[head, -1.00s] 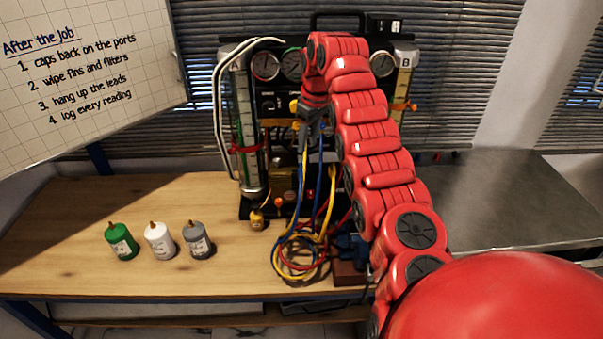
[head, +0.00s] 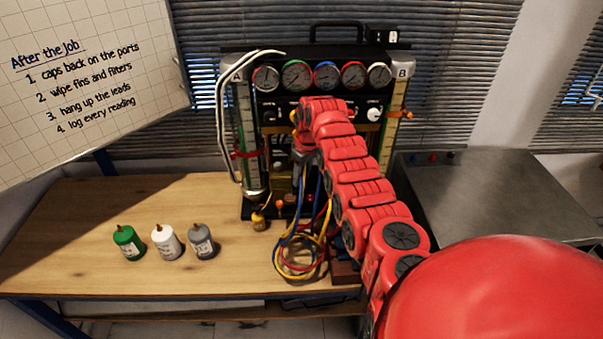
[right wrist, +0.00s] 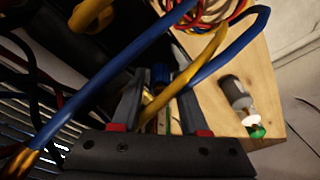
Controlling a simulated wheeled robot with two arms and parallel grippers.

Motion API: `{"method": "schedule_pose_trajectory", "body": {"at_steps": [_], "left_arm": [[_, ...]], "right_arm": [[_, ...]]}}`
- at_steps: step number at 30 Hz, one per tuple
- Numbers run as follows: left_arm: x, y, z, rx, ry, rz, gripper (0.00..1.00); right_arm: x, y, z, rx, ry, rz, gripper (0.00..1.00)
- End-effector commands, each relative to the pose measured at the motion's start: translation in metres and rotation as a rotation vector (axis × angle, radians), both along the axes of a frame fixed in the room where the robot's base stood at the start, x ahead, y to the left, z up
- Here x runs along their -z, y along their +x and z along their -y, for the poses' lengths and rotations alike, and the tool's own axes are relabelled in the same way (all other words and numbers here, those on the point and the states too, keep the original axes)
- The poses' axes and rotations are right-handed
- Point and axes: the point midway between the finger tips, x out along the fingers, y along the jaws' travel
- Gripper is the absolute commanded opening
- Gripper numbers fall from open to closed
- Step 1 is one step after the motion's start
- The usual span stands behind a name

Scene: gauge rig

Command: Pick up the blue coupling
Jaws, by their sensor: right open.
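My right gripper (head: 299,178) hangs in front of the gauge rig, above the coiled hoses, and the arm hides part of the rig. In the right wrist view its jaws (right wrist: 157,66) are open. A small blue piece, which looks like the blue coupling (right wrist: 160,75), shows between the fingers there, beyond the yellow hose. Whether it touches a finger I cannot tell. In the head view the coupling is not clear behind the gripper and hoses. My left gripper is not in view.
Blue, yellow and red hoses (head: 296,262) hang and coil below the gripper; blue and yellow ones cross close to the wrist camera. Green (head: 127,242), white (head: 166,243) and grey (head: 202,242) bottles stand left on the wooden bench (head: 75,225). The steel table (head: 490,195) is mostly bare.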

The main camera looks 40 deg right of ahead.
Motion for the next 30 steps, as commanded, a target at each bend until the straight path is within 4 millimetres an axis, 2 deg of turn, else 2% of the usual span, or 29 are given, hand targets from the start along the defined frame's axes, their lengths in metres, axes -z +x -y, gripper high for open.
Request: {"method": "schedule_pose_trajectory", "body": {"at_steps": [8, 11, 16, 30], "left_arm": [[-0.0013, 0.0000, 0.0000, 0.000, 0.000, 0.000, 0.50], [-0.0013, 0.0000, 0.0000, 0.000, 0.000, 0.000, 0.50], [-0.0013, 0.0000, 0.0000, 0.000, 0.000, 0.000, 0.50], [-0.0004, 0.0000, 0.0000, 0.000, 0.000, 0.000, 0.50]], "right_arm": [[0.0046, 0.0003, -0.0005, -0.001, 0.000, 0.000, 0.44], [0.0044, 0.0004, -0.0004, -0.001, 0.000, 0.000, 0.30], [0.0042, 0.0004, -0.0004, -0.001, 0.000, 0.000, 0.00], [0.0020, 0.0014, -0.0012, -0.001, -0.001, 0.001, 0.00]]}}
